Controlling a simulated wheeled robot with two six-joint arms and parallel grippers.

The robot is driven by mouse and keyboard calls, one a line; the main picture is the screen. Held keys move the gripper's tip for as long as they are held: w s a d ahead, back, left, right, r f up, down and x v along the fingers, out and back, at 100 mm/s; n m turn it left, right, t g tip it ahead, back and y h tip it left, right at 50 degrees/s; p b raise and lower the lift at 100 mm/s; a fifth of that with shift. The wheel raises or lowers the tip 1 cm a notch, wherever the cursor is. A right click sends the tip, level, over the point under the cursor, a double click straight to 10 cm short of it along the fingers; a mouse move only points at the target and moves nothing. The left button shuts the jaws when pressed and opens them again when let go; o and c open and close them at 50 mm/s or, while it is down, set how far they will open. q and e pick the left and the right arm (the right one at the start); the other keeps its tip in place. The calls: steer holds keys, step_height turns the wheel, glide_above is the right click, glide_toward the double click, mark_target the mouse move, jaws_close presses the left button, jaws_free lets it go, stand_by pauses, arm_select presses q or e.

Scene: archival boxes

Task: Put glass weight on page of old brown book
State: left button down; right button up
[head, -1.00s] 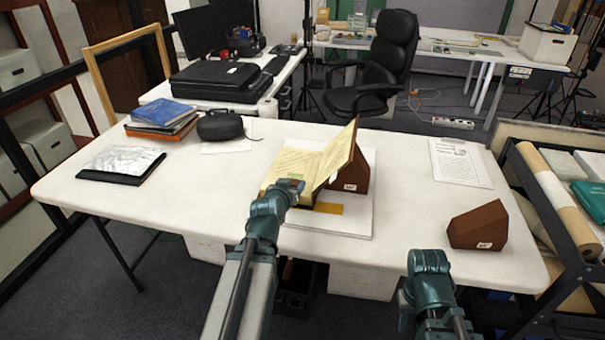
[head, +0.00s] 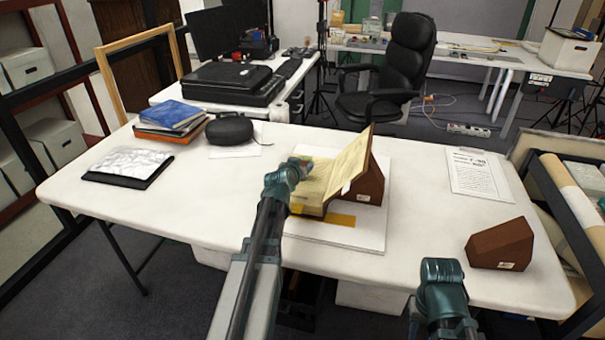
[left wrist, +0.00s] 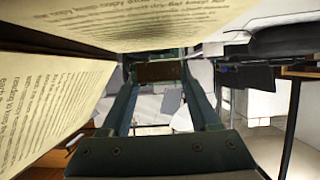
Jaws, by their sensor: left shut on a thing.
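The old brown book (head: 348,162) lies open on a white board (head: 365,230), its right side propped steeply against a brown wedge (head: 371,186). Its pages also fill the left and top of the left wrist view (left wrist: 50,110). My left gripper (head: 304,163) is over the book's left page and hides part of it. It is shut on a small block, which I take for the glass weight (left wrist: 160,72); it looks brownish between the fingertips. I cannot tell whether it touches the page. My right gripper's fingertips are not visible; only the teal wrist shows at the lower right.
A second brown wedge (head: 499,245) sits at the table's right. A paper sheet (head: 478,174) lies behind it. Stacked books (head: 170,118), a black case (head: 229,129) and a silvery folder (head: 128,165) are on the left. The white table (head: 215,190) is clear between the folder and board.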

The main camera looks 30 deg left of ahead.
arm_select(q)
steer(key=shift+s+f+b, duration=0.15)
steer(key=shift+f+b, duration=0.1)
steer(key=shift+b, duration=0.05)
step_height(320, 180, down, 3)
steer(key=b, duration=0.3)
steer(key=shift+f, duration=0.1)
steer(key=shift+c, duration=0.6)
jaws_free()
steer(key=p+v, duration=0.4)
steer(key=v, duration=0.8)
steer(key=shift+p, duration=0.35)
